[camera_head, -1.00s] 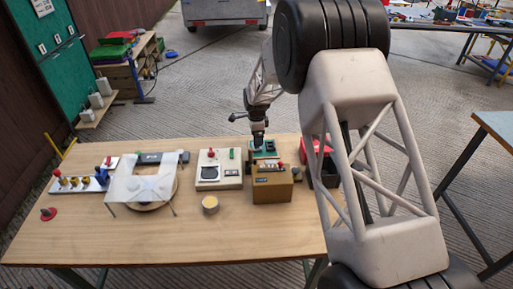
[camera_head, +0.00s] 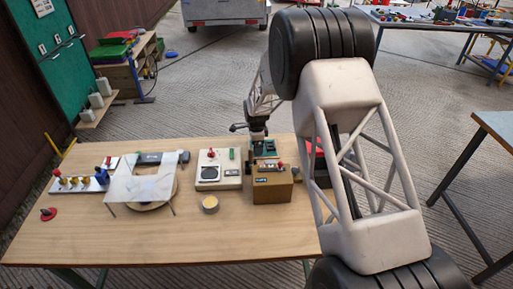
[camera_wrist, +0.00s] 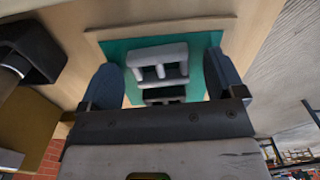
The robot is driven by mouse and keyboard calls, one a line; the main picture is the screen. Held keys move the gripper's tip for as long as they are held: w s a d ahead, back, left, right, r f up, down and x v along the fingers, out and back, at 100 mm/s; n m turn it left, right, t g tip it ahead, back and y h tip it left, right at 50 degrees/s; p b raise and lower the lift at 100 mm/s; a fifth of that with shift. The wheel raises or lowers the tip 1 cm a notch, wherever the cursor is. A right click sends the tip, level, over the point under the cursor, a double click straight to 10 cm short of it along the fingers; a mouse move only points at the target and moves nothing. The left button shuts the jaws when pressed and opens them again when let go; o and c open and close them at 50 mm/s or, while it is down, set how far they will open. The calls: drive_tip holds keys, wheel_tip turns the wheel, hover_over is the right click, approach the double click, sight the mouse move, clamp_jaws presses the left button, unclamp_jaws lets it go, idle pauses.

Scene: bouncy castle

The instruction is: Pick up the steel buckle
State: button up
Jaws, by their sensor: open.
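The steel buckle (camera_wrist: 158,62) is a light grey frame with two openings, lying on a green board (camera_wrist: 203,42) in the wrist view. My gripper (camera_wrist: 163,80) is open, with one blue-grey finger on each side of the buckle and neither seen touching it. A darker piece (camera_wrist: 163,95) shows just below the buckle, partly hidden by my gripper body. In the head view my gripper (camera_head: 258,146) is low over the green board (camera_head: 269,146) at the back of the table; the buckle cannot be made out there.
A brown box (camera_head: 272,187) stands right in front of the green board. A yellow-topped round tin (camera_head: 210,204) sits in front. The wooden table's (camera_head: 190,240) front is clear.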

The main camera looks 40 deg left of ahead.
idle(0.5)
drive_tip(key=c, duration=1)
drive_tip(key=shift+c, duration=0.2)
wheel_tip(320, 180, up, 10)
idle(0.6)
